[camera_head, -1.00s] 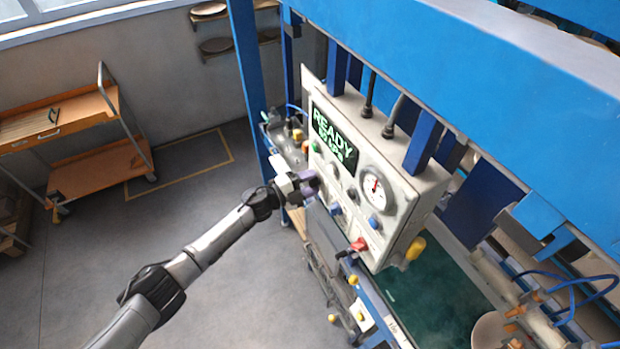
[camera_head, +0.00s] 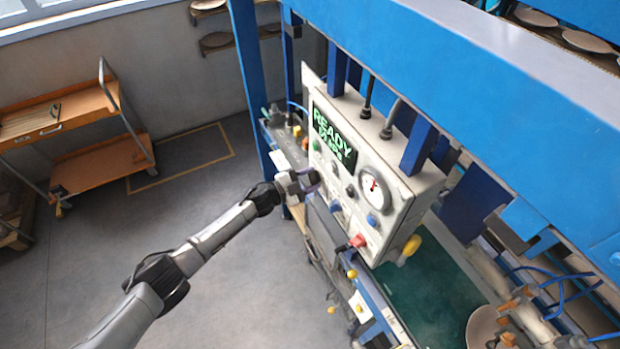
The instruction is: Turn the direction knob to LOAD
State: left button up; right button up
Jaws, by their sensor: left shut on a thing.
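The control panel (camera_head: 377,160) is a pale box on the blue machine frame, with a dark display (camera_head: 333,137) lit in green, its top line reading READY. A round gauge (camera_head: 373,190) sits to the right of the display. My left gripper (camera_head: 311,180) is at the panel's lower left, shut on a small part at the panel face that its fingers mostly hide; I cannot tell how the knob is turned. A blue knob (camera_head: 372,219) and a red knob (camera_head: 357,241) stand lower right. My right gripper is not in view.
A yellow knob (camera_head: 411,246) sticks out below the panel's right end. The blue beam (camera_head: 480,90) crosses above the panel. An orange cart (camera_head: 100,165) stands at the left, with open grey floor (camera_head: 140,230) between.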

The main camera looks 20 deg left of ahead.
pick_arm(q)
jog(key=o, duration=0.9)
jog(key=shift+b+v, duration=0.95)
jog(key=shift+v, duration=5.95)
